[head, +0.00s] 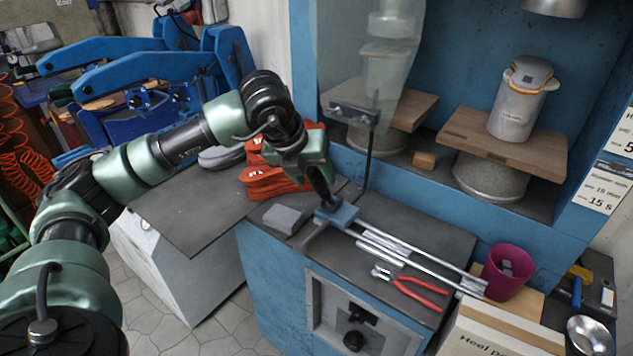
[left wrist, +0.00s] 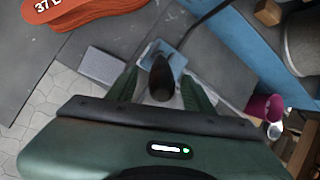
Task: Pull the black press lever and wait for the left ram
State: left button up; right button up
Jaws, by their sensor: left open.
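The black press lever (head: 324,190) stands up from a small blue block (head: 341,214) on the dark bench top of the blue press. My left gripper (head: 316,166) is above it, pointing down. In the left wrist view the lever's dark knob (left wrist: 161,80) lies between my two green fingers, with gaps on both sides; the gripper is open. The left ram (head: 394,22) shows hazily behind a clear guard (head: 345,60), above a wooden board (head: 411,112). Whether it touches the work below is unclear. My right gripper is out of view.
Metal rods (head: 410,252) run right from the block. Red-handled pliers (head: 420,293) and a magenta cup (head: 507,272) stand or lie farther right. A grey block (head: 283,218) and orange soles (head: 270,182) are close on the left.

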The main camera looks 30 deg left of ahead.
pick_arm(q)
jog(key=v, duration=0.5)
dwell(0.5)
